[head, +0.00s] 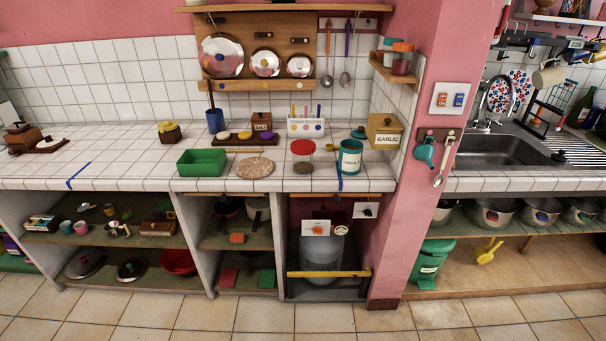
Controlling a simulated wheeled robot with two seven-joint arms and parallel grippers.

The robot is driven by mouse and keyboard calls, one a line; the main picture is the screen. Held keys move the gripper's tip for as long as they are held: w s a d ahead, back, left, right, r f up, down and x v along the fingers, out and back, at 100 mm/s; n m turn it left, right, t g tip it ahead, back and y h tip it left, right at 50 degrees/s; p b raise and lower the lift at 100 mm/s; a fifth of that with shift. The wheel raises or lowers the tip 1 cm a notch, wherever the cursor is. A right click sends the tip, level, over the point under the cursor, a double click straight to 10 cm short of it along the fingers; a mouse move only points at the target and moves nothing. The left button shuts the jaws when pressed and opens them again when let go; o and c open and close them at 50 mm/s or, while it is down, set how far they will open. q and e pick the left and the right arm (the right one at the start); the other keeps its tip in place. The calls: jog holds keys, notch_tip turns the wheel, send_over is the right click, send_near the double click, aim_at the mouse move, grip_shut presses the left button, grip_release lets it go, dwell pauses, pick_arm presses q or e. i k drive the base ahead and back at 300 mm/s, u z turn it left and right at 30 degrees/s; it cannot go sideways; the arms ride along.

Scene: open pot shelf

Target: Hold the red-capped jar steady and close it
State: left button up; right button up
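A clear jar with a red cap (303,150) stands upright on the white tiled counter, right of centre in the head view. The red cap sits on top of the jar; I cannot tell whether it is fully closed. Something dark lies in the bottom of the jar. Another jar with an orange-red lid (402,58) stands on the small wooden corner shelf at the upper right. Neither of my grippers shows in the head view.
Beside the red-capped jar are a round cork mat (255,168), a teal canister (350,157) and a green tray (201,163). Behind it stands a white holder (306,128). A garlic box (384,132) is at the right. The counter's left part is mostly clear.

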aim_at(302, 165)
jog(key=k, duration=0.85)
jog(key=u, duration=0.45)
jog(key=i, duration=0.5)
jog(key=u, duration=0.65)
jog(key=i, duration=0.95)
jog(key=z, duration=0.85)
jog(key=i, duration=0.8)
jog(key=z, duration=0.85)
